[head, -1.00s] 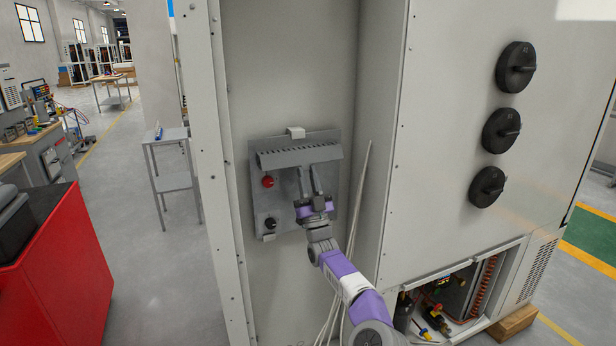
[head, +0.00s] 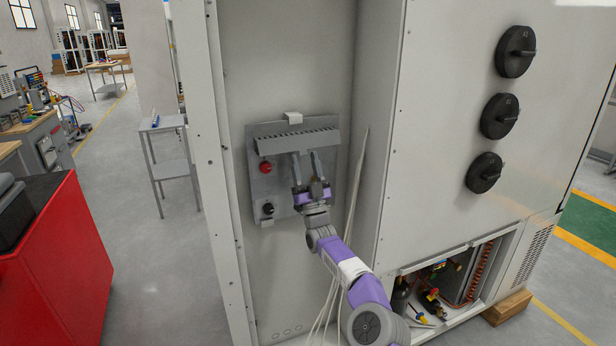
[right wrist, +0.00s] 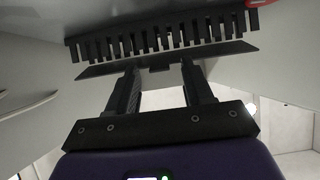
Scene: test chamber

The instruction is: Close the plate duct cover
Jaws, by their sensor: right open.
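The plate (head: 262,190) is a grey panel fixed upright on the cabinet's recessed wall. A slotted grey wiring duct with its cover (head: 298,143) runs across the plate's upper part. In the right wrist view the dark comb-like duct teeth (right wrist: 165,36) show, with the flat cover strip (right wrist: 170,61) below them, its lower edge apart from the teeth. My right gripper (head: 305,155) is open, its two fingers pointing up at the duct's lower edge. In the right wrist view the fingertips (right wrist: 159,66) reach the strip's near edge; I cannot tell whether they touch. My left gripper is in neither view.
A red knob (head: 265,168) and a black knob (head: 268,208) sit on the plate left of my gripper. Thin pale cables or rods (head: 352,205) stand at the recess's right side. The cabinet's left post (head: 215,150) bounds the recess.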

